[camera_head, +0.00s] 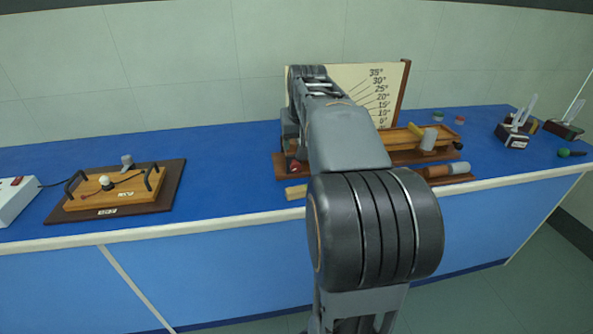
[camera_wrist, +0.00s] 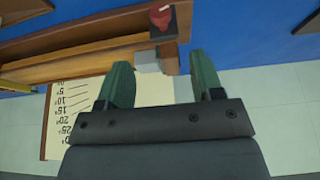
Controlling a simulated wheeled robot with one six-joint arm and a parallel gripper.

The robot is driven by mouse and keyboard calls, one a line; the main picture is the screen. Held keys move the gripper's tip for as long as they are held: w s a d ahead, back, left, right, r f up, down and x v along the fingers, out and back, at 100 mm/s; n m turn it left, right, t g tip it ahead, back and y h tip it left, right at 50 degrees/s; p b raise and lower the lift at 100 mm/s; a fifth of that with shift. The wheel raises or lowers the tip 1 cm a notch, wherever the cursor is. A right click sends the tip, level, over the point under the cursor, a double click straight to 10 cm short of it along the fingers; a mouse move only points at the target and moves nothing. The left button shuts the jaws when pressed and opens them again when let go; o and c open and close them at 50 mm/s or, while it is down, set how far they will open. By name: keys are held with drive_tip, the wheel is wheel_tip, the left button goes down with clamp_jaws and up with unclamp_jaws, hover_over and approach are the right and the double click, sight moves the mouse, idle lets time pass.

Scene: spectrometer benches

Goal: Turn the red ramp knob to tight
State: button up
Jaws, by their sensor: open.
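The red ramp knob (camera_wrist: 160,17) shows at the top of the wrist view, on a dark block at the end of the wooden ramp (camera_wrist: 80,48). My gripper (camera_wrist: 161,68) is open and empty, its two green fingers apart. The knob lies beyond the fingertips, roughly in line with the gap between them and not touching them. In the head view a small bit of red, probably the knob (camera_head: 294,168), shows beside my arm. My arm hides much of the ramp (camera_head: 400,139) there, and the fingers cannot be made out.
The angle-scale board (camera_head: 393,80) stands upright behind the ramp. A wooden block with a grey cylinder (camera_head: 458,169) lies in front. A circuit board (camera_head: 115,188) sits left on the blue bench (camera_head: 225,155). Small stands (camera_head: 514,135) are at right. Bench between circuit board and ramp is clear.

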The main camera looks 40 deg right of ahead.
sight(296, 164)
drive_tip(key=b+x, duration=0.1)
drive_tip(key=x, duration=1.1)
drive_tip(key=shift+f, duration=0.1)
drive_tip(key=shift+s, duration=0.1)
drive_tip(key=c, duration=0.9)
